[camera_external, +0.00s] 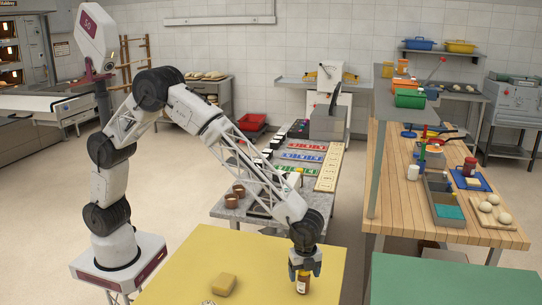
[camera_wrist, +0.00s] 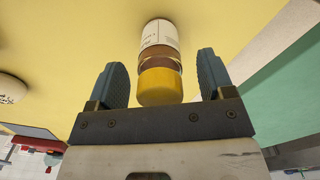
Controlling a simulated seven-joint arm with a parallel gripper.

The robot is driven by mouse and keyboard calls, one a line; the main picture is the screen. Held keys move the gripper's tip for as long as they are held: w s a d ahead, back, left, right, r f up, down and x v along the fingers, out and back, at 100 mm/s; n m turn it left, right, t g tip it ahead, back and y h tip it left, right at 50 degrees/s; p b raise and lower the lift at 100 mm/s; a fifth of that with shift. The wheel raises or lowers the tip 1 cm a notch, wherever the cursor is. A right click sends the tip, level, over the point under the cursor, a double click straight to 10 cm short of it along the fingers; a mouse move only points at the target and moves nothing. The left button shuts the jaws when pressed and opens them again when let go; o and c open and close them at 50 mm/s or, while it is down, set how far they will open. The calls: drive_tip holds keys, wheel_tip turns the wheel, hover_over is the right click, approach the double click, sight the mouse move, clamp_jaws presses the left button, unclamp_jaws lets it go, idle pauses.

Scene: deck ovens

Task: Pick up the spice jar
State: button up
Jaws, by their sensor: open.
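The spice jar (camera_external: 302,282) stands on the yellow table (camera_external: 205,252) near its right side in the external view. In the wrist view the jar (camera_wrist: 160,62) has a yellow lid, a brown band and a white label. My gripper (camera_external: 305,268) points down over the jar. In the wrist view my gripper (camera_wrist: 160,80) is open, with one blue-grey finger on each side of the yellow lid. A gap shows between each finger and the jar, so neither finger visibly touches it.
A green table (camera_external: 450,282) stands to the right. A wooden bench (camera_external: 400,170) with trays and bottles is behind it.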

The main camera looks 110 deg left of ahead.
drive_tip(key=shift+f, duration=0.55)
drive_tip(key=c, duration=1)
drive_tip(key=shift+r, duration=0.15)
drive_tip(key=shift+c, duration=0.2)
drive_tip(key=shift+r, duration=0.85)
drive_tip(key=shift+s+r, duration=0.1)
drive_tip(key=shift+r, duration=0.8)
drive_tip(key=s+a+r, duration=0.1)
drive_tip(key=s, duration=1.4)
drive_tip(key=shift+s+a+r, duration=0.15)
drive_tip(key=shift+s+a, duration=0.1)
drive_tip(key=shift+s, duration=0.1)
